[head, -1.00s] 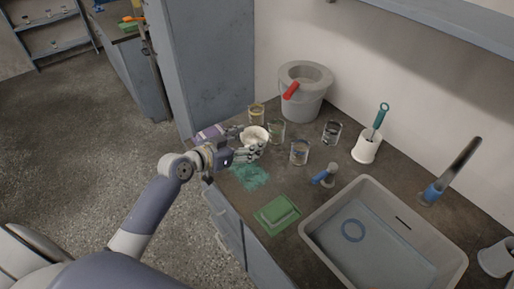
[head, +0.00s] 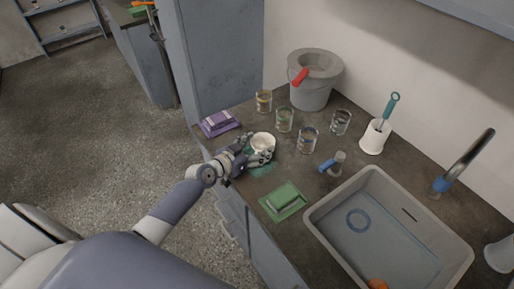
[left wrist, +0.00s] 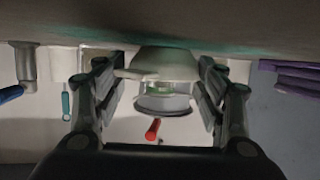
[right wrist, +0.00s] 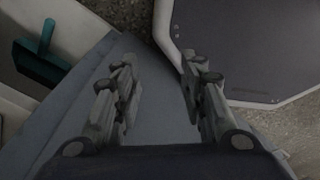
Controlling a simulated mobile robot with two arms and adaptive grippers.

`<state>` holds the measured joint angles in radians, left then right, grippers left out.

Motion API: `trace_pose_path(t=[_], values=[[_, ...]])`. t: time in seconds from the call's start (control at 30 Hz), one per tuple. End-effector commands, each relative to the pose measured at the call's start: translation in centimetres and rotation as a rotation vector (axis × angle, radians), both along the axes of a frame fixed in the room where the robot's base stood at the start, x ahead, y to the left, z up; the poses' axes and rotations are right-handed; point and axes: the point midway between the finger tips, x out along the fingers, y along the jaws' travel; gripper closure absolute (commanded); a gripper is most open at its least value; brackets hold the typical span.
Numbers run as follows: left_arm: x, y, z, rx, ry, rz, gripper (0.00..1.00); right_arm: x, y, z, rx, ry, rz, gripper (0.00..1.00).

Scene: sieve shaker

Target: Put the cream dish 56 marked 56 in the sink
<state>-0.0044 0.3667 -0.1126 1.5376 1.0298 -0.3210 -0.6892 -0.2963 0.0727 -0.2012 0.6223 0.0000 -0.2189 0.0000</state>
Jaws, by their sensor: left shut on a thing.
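The cream dish (head: 263,141) is held by my left gripper (head: 252,158) over the counter, near a teal patch. In the left wrist view the pale dish (left wrist: 165,64) sits between the two fingers, which are shut on it. Its number cannot be read. The sink (head: 445,240) is the grey basin at the lower right of the head view, apart from the dish. My right gripper (right wrist: 160,95) shows only in the right wrist view, with its fingers wide apart and nothing between them.
Several glass jars (head: 308,140) stand behind the dish. A purple block (head: 219,123), a grey bucket (head: 313,90), a white brush holder (head: 375,136) and a tap (head: 466,165) are around.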

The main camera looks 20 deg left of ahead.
Motion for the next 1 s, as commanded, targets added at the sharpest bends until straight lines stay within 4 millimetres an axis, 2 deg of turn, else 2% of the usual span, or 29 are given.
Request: trace_pose_path(t=[0.33,0.37,0.43,0.47,0.93,1.0], values=[[0.05,0.03,-0.32,0.0,-0.002,0.0,0.6,-0.6,-0.25,-0.47,-0.003,0.01,0.002,0.62],[0.03,0.04,-0.31,0.001,-0.001,0.0,0.33,-0.61,-0.32,-0.44,-0.004,0.009,0.002,0.62],[0.03,0.03,-0.2,0.001,-0.001,0.0,0.17,-0.64,-0.47,-0.32,-0.007,0.01,0.002,0.62],[0.03,0.03,-0.2,0.001,-0.001,0.0,0.15,-0.63,-0.54,-0.32,-0.007,0.01,0.002,0.62],[0.03,0.01,0.38,0.001,-0.001,0.0,0.15,-0.58,-0.86,0.3,-0.01,0.009,0.001,0.62],[-0.81,0.32,0.27,0.002,-0.001,0.0,0.15,-0.58,-0.86,0.02,-0.01,0.009,0.001,0.62]])
